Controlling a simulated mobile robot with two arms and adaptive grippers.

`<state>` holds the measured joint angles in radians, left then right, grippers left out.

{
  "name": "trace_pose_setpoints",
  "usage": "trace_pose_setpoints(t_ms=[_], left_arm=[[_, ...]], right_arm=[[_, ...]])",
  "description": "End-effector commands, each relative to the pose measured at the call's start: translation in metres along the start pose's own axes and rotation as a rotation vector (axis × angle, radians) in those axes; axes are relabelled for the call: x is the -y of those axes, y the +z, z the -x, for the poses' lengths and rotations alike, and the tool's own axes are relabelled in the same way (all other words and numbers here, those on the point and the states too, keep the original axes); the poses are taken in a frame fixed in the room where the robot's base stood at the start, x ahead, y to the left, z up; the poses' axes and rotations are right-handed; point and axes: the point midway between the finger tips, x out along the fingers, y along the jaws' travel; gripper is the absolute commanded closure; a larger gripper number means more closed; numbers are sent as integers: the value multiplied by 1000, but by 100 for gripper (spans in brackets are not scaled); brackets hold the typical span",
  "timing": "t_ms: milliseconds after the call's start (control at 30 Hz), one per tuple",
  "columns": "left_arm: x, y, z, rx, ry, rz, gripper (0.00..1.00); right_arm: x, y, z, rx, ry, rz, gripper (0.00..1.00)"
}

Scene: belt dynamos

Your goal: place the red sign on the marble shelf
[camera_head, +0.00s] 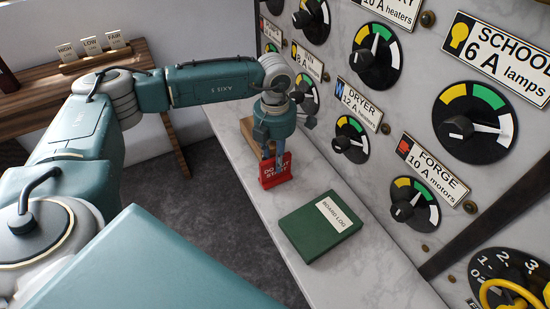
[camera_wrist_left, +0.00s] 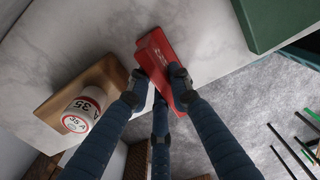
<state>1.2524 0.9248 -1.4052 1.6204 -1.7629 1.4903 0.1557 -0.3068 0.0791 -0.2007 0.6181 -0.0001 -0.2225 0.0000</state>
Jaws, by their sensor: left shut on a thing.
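The red sign (camera_head: 277,171) with white lettering is upright at the marble shelf (camera_head: 336,263), between a wooden block and a green book. My left gripper (camera_head: 274,158) comes down on it from above and is shut on it. In the left wrist view the red sign (camera_wrist_left: 157,60) sits between the fingers of the left gripper (camera_wrist_left: 165,85), over the edge of the marble shelf (camera_wrist_left: 195,25). I cannot tell whether the sign's base touches the shelf. My right gripper is not in view.
The green board log book (camera_head: 320,226) lies on the shelf nearer me. A wooden block (camera_wrist_left: 58,98) with a white 35 A cylinder (camera_wrist_left: 80,110) stands beside the sign. The marble panel (camera_head: 375,165) with dials rises along the shelf. A wooden table (camera_head: 80,85) with small signs is at left.

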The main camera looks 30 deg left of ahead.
Motion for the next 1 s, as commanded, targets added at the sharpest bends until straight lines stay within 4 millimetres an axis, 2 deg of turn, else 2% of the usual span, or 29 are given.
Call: trace_pose_setpoints(t_ms=[67, 100, 200, 533, 600, 767, 1000], left_arm=[[0, 0, -3, 1, 0, 0, 100], [0, 0, -2, 0, 0, 0, 77], [0, 0, -2, 0, 0, 0, 62], [0, 0, 3, 1, 0, 0, 62], [0, 2, 7, 5, 1, 0, 62], [-1, 2, 35, 7, 2, 1, 62], [0, 2, 86, 5, 2, -1, 62]], right_arm=[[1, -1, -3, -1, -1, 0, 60], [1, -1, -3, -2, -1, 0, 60], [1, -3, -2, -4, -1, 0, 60], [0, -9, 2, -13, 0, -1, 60], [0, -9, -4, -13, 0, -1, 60], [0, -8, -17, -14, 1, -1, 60], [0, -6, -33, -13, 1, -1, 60]])
